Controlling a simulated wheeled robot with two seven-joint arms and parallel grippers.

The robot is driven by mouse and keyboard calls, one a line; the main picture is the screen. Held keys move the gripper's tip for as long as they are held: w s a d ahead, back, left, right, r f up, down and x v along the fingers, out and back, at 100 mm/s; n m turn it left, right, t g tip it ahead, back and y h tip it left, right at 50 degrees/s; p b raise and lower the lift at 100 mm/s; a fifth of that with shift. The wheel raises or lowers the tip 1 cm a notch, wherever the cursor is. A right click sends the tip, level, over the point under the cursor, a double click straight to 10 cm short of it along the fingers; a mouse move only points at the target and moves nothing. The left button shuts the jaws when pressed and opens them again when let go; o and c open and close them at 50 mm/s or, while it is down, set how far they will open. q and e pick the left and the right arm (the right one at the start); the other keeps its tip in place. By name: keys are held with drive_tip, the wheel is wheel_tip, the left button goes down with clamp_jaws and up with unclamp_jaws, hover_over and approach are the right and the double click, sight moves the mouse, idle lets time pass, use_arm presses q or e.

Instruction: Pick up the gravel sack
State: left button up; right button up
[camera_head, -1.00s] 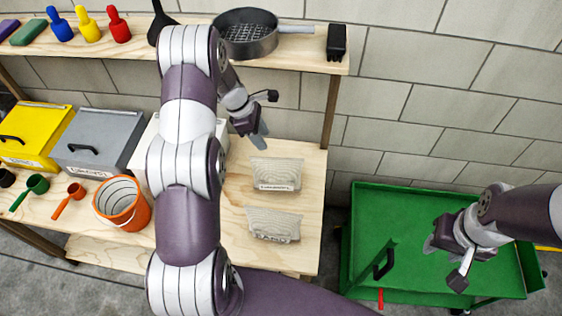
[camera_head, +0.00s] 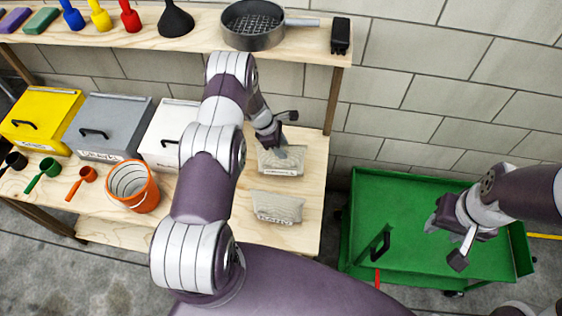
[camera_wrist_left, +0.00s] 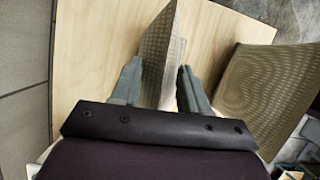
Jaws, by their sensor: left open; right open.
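Two pale woven sacks stand on the wooden bench; their labels are too small to read, so I cannot tell which holds gravel. The rear sack (camera_head: 283,162) is under my left gripper (camera_head: 279,148). In the left wrist view, this sack (camera_wrist_left: 167,45) stands edge-on between the two open fingers of the left gripper (camera_wrist_left: 158,82). The front sack (camera_head: 277,207) is apart from the gripper, and it also shows at the right of the left wrist view (camera_wrist_left: 265,85). My right gripper (camera_head: 440,222) is open and empty above the green trailer.
The green trailer (camera_head: 375,200) stands right of the bench (camera_head: 307,225). An orange bucket (camera_head: 134,188), scoops and lidded yellow, grey and white boxes are to the left. A shelf above holds a sieve (camera_head: 252,28), a funnel (camera_head: 175,20) and a black block (camera_head: 340,36).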

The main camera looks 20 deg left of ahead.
use_arm(q)
drive_tip(key=shift+f+b, duration=0.15)
drive_tip(key=shift+b, duration=0.15)
clamp_jaws()
idle(1.3)
drive_tip(key=shift+w, duration=0.1)
